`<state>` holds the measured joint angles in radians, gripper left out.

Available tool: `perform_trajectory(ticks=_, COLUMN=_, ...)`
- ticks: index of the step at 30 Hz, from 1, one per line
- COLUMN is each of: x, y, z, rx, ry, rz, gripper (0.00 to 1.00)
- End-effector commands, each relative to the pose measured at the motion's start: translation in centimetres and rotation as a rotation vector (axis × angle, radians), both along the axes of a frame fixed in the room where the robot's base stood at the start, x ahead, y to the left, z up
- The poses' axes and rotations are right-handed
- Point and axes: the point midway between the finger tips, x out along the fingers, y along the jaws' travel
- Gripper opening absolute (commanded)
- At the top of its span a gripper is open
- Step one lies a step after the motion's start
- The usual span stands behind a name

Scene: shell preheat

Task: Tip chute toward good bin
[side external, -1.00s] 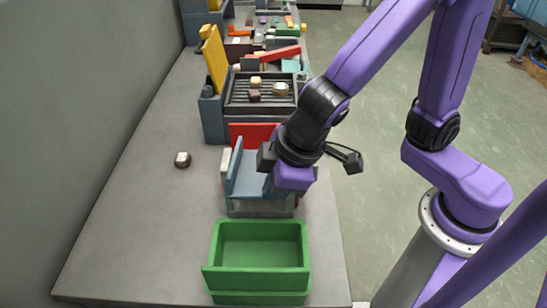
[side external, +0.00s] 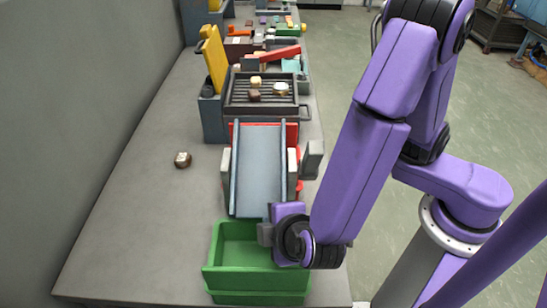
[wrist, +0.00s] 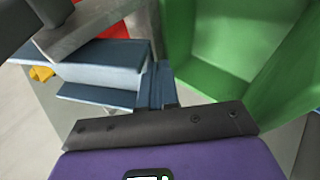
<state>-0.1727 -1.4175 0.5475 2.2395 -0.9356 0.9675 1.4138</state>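The blue-grey chute (side external: 258,165) stands between two pale posts in the side view. It slopes down toward the green bin (side external: 218,262), with its lower end at or above that bin's far edge. The red bin (side external: 292,133) is behind the chute, mostly hidden by it. My gripper (side external: 272,218) is low beside the chute's lower right end, over the green bin's far right part. I cannot tell whether it touches the chute. The wrist view shows the chute's edge (wrist: 105,62) and the green bin (wrist: 225,45).
A dark grill tray (side external: 262,107) with several small pieces stands behind the red bin. A yellow lever (side external: 215,58) rises at its left. One small brown-and-white piece (side external: 183,159) lies on the bench at left, with clear surface around it. A wall borders the left.

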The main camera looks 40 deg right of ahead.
Motion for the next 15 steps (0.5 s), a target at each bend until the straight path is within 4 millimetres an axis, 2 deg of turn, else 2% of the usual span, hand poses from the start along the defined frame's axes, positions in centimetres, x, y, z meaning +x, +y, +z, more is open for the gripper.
perform_trajectory(ticks=15, x=0.15, y=-0.36, z=-0.87, rx=-0.003, ry=0.002, rz=-0.005, gripper=0.0)
